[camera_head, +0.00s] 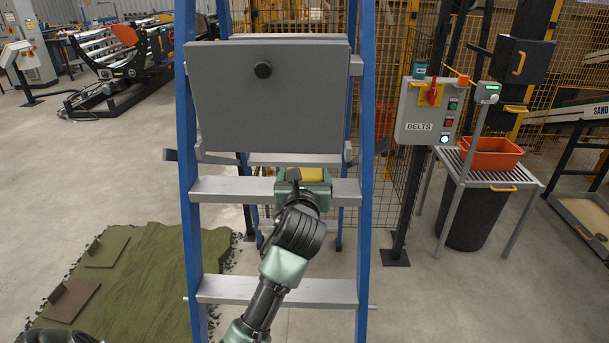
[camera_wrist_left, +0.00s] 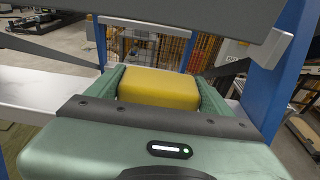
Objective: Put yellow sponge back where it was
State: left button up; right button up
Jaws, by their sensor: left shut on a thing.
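The yellow sponge (camera_head: 312,174) is a small yellow block at the middle of a blue stepladder (camera_head: 366,200). My left gripper (camera_head: 302,176) reaches up to it from below and is shut on it. In the left wrist view the yellow sponge (camera_wrist_left: 158,88) sits between the two green fingers of my left gripper (camera_wrist_left: 160,90). It is at about the height of a grey ladder step (camera_head: 230,189). I cannot tell whether it touches the step. My right gripper is not in view.
A grey panel (camera_head: 225,100) with a black knob is at the ladder's top, just above my left gripper. A green mat (camera_head: 150,270) lies on the floor at left. A BELTS control box (camera_head: 427,110) and an orange bin (camera_head: 490,153) on a rack stand at right.

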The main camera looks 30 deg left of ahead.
pick_arm(q)
jog(key=shift+f, duration=0.15)
jog(key=o, duration=1.3)
jog(key=b+v, duration=0.1)
jog(key=v, duration=1.1)
